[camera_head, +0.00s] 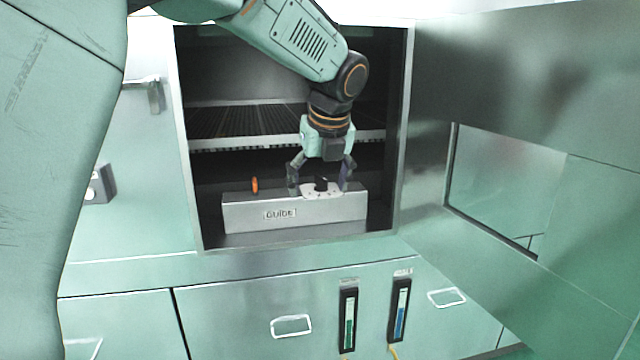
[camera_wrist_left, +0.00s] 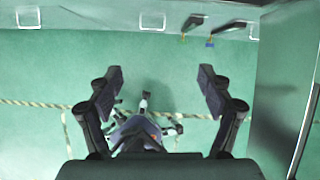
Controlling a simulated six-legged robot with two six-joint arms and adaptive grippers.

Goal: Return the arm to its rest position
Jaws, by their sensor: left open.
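My left gripper (camera_head: 319,187) hangs fingers-down in front of or inside the open cabinet compartment (camera_head: 190,150); the depth is hard to tell. Its two fingers are spread apart, and in the wrist view the open jaws (camera_wrist_left: 160,84) hold nothing. In the head view a pale disc with a dark piece (camera_head: 322,188) appears between the fingertips, on a grey box (camera_head: 240,214) with a label. I cannot tell whether the fingers touch it. My left arm enters from the upper left. My right gripper does not show.
An orange piece (camera_head: 255,185) stands by the box. A rack shelf (camera_head: 240,119) is above. The open door (camera_head: 500,100) stands at the right. Drawers (camera_head: 240,300) and two gauges (camera_head: 348,320) are below. The wrist view shows green floor (camera_wrist_left: 60,70) with striped tape.

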